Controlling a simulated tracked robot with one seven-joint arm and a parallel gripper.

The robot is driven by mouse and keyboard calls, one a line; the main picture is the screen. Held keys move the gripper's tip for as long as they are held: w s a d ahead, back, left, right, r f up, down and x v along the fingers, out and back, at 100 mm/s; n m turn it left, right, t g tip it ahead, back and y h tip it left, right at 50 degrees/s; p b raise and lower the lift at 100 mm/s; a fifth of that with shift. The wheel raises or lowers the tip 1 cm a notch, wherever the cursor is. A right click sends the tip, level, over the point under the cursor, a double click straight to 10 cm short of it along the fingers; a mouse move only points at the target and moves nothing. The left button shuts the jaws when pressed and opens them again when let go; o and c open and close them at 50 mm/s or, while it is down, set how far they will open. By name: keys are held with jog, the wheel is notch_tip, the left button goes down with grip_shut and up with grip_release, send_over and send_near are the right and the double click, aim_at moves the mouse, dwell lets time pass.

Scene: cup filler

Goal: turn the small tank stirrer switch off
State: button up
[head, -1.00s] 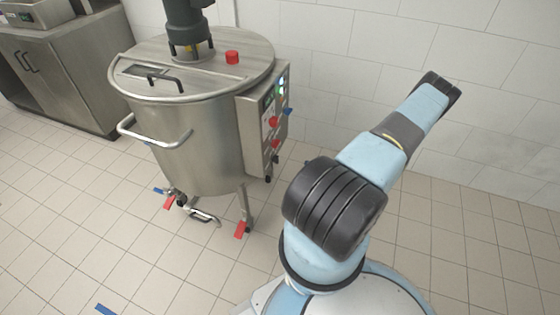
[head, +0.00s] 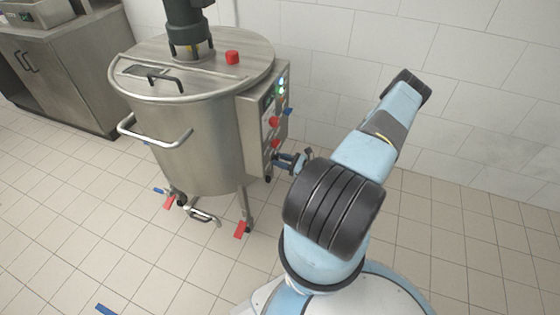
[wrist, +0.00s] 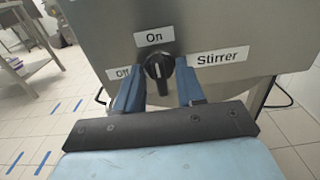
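The stirrer switch, a black knob (wrist: 159,72), shows in the wrist view on a steel panel. Its pale mark points up towards the "On" label (wrist: 154,37). The "Off" label (wrist: 122,73) is to its left, partly behind a finger, and the "Stirrer" label (wrist: 219,57) is to its right. My gripper (wrist: 158,68) is open, with one blue finger on each side of the knob. I cannot tell whether they touch it. In the head view the gripper (head: 288,160) is at the lower part of the control box (head: 262,120) on the steel tank (head: 195,135).
Red buttons (head: 274,122) and lit indicators sit higher on the box. A steel cabinet (head: 70,80) stands at the back left. The tiled floor (head: 100,220) in front is mostly clear.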

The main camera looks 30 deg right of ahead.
grip_shut()
dwell(0.4)
jog(key=shift+n, duration=0.3)
jog(key=n, duration=1.3)
jog(key=shift+s+a+f, duration=0.2)
jog(key=shift+a, duration=0.1)
jog(key=shift+a+f+n, duration=0.1)
jog(key=shift+f+n, duration=0.05)
jog(key=shift+n, duration=1.95)
jog(key=shift+s, duration=0.1)
